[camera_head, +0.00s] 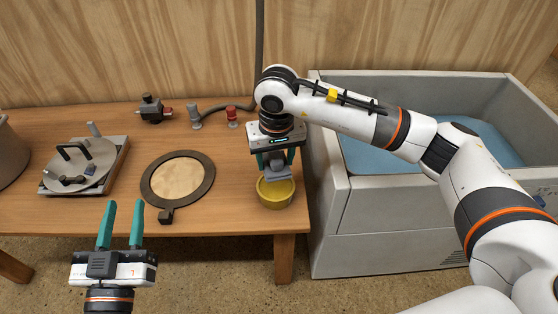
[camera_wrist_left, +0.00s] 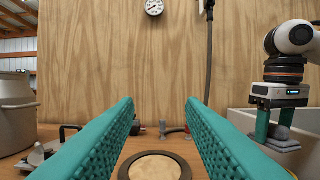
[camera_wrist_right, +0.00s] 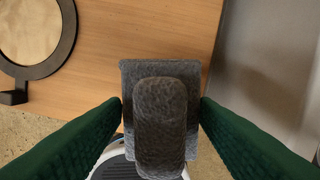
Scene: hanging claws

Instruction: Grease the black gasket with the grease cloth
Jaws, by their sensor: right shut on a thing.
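The black gasket (camera_head: 147,182) is a flat dark ring with a small tab, lying on the wooden table around a pale disc. It also shows at the upper left of the right wrist view (camera_wrist_right: 68,30). My right gripper (camera_head: 276,164) is shut on the grease cloth (camera_head: 279,174), a grey pad with a darker rounded top, clear in the right wrist view (camera_wrist_right: 161,125). It holds the cloth over the yellow bowl (camera_head: 275,197), right of the gasket; I cannot tell whether they touch. My left gripper (camera_head: 123,206) is open and empty in front of the table.
A round grey lid on a plate (camera_head: 85,165) lies left of the gasket. Small fittings (camera_head: 152,109) and a red-topped valve (camera_head: 232,117) stand at the back near a hose. A grey tub (camera_head: 335,215) with blue inside stands right of the table (camera_head: 235,215).

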